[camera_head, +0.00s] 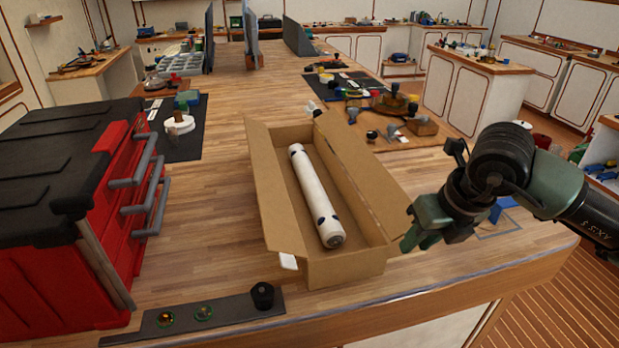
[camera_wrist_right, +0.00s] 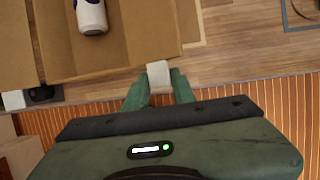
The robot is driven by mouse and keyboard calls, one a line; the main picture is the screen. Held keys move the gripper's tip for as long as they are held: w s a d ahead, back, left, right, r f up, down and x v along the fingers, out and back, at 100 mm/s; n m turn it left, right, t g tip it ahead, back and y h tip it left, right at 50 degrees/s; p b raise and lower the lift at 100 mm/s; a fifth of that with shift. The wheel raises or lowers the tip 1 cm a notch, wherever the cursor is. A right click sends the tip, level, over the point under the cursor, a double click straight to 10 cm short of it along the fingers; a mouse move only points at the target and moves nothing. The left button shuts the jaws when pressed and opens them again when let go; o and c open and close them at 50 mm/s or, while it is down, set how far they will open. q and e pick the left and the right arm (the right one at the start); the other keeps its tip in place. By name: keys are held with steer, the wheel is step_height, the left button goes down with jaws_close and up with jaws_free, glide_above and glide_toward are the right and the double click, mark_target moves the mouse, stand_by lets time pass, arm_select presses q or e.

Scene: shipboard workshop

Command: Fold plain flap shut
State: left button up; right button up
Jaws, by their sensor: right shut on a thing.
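An open cardboard box (camera_head: 345,272) stands on the wooden bench, with a white cylinder (camera_head: 318,198) with dark spots lying inside. Its left long flap (camera_head: 272,195) and right long flap (camera_head: 362,178) both stand up and lean outward. A white tab (camera_head: 288,262) sticks out at the left flap's near end. My right gripper (camera_head: 412,238) is at the right flap's near outer corner. In the right wrist view its fingers (camera_wrist_right: 159,88) are shut on a white tab (camera_wrist_right: 158,74) at that corner. I cannot tell which flap is the plain one. My left gripper is out of view.
A red tool chest (camera_head: 110,205) with a black lid stands on the left. A dark strip (camera_head: 235,307) with small round parts lies by the front edge. Behind the box are a board with tools (camera_head: 440,138) and dark mats. Bench space left of the box is clear.

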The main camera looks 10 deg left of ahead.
steer(key=shift+a+r+h+b, duration=0.15)
steer(key=shift+h+b, duration=0.25)
steer(key=shift+h, duration=0.2)
steer(key=shift+s+r+t+h, duration=0.1)
steer(key=shift+r+t+h, duration=0.05)
steer(key=shift+t+h, duration=0.15)
steer(key=shift+a+n+t+h+b, duration=0.3)
steer(key=shift+h+b, duration=0.3)
steer(key=shift+b, duration=0.15)
steer(key=shift+r, duration=0.2)
